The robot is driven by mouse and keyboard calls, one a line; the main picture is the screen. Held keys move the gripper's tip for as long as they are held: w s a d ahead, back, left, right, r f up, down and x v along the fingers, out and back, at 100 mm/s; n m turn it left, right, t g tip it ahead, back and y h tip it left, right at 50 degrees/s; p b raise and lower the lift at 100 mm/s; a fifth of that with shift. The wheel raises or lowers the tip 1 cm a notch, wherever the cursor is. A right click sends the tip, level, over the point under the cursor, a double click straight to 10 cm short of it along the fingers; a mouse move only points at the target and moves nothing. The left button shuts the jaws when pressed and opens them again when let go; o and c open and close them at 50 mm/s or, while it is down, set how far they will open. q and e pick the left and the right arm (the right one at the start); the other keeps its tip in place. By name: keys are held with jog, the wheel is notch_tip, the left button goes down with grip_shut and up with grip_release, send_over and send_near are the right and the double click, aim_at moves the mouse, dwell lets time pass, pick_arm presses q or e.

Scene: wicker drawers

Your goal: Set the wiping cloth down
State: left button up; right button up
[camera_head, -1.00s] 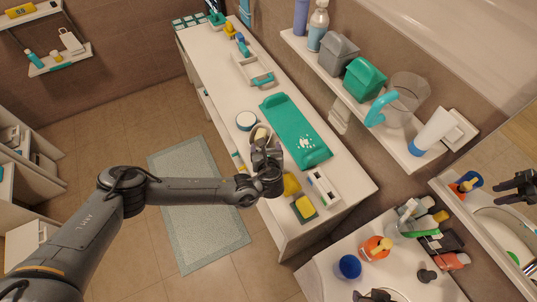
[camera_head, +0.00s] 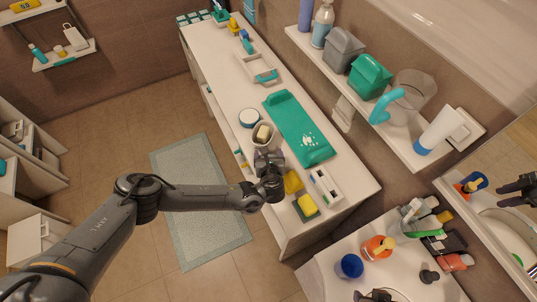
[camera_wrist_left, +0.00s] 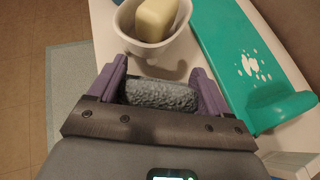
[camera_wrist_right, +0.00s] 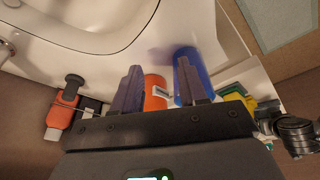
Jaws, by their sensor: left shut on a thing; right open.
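The wiping cloth (camera_wrist_left: 162,96) is a rolled, grey-blue textured piece in the left wrist view, held between the purple fingers of my left gripper (camera_wrist_left: 160,82). In the head view my left gripper (camera_head: 268,161) is over the near part of the long white counter (camera_head: 345,205) and hides most of the cloth. I cannot tell whether the cloth touches the counter. My right gripper (camera_wrist_right: 160,70) is open and empty, its fingers in front of an orange bottle (camera_wrist_right: 155,92) and a blue cup (camera_wrist_right: 190,72).
A white bowl (camera_head: 263,144) with a soap bar (camera_head: 263,132) stands just beyond my left gripper. The green tray (camera_head: 295,120) lies to its right. Yellow sponges (camera_head: 306,203) and a small white holder (camera_head: 325,184) are nearby. A shelf (camera_head: 400,140) overhangs on the right.

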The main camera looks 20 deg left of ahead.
pick_arm(q)
jog(key=o, duration=1)
jog(key=shift+f, duration=0.1)
jog(key=shift+c, duration=0.2)
